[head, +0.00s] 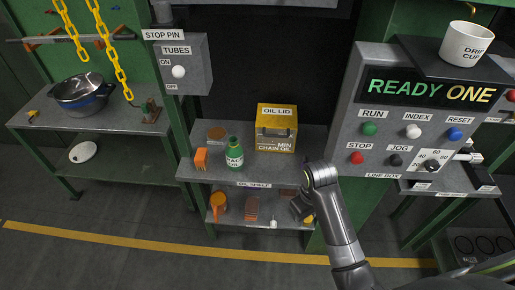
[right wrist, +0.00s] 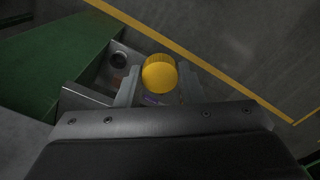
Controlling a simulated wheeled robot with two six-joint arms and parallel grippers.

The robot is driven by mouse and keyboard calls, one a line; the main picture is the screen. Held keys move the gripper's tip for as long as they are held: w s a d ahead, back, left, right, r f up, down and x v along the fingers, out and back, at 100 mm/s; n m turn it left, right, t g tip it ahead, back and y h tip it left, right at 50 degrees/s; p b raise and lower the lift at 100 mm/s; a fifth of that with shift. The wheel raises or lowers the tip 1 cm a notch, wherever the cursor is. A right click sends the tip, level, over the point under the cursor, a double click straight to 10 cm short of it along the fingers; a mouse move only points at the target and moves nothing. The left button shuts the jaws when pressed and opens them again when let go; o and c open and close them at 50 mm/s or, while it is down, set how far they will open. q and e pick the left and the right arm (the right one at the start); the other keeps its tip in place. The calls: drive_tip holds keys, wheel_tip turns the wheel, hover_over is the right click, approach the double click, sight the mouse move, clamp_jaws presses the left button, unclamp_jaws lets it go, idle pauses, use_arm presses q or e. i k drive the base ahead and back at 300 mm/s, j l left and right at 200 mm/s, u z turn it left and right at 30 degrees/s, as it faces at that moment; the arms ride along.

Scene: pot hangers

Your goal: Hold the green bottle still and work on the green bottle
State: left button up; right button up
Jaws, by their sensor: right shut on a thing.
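The green bottle (head: 234,153) stands upright on the oil shelf in the head view, with a white label on its front. No gripper touches it. My right gripper (head: 304,211) is low at the right end of the lower shelf, below and to the right of the bottle. In the right wrist view its fingers are on either side of a yellow round thing (right wrist: 159,72), and it is shut on it. A bit of yellow (head: 309,219) shows beside the gripper in the head view. My left gripper is not in view.
A yellow chain oil box (head: 276,130) stands right of the bottle, and an orange block (head: 201,159) stands left of it. The lower shelf holds an orange round-headed thing (head: 218,204) and reddish blocks (head: 252,207). The line box (head: 385,115) stands at right. Yellow chains (head: 112,60) hang at left.

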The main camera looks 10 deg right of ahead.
sight(234, 152)
drive_tip(key=i+l+u, duration=0.4)
drive_tip(key=i, duration=0.15)
drive_tip(key=i+l+u, duration=0.65)
drive_tip(key=k+j, duration=0.05)
drive_tip(key=k, duration=0.05)
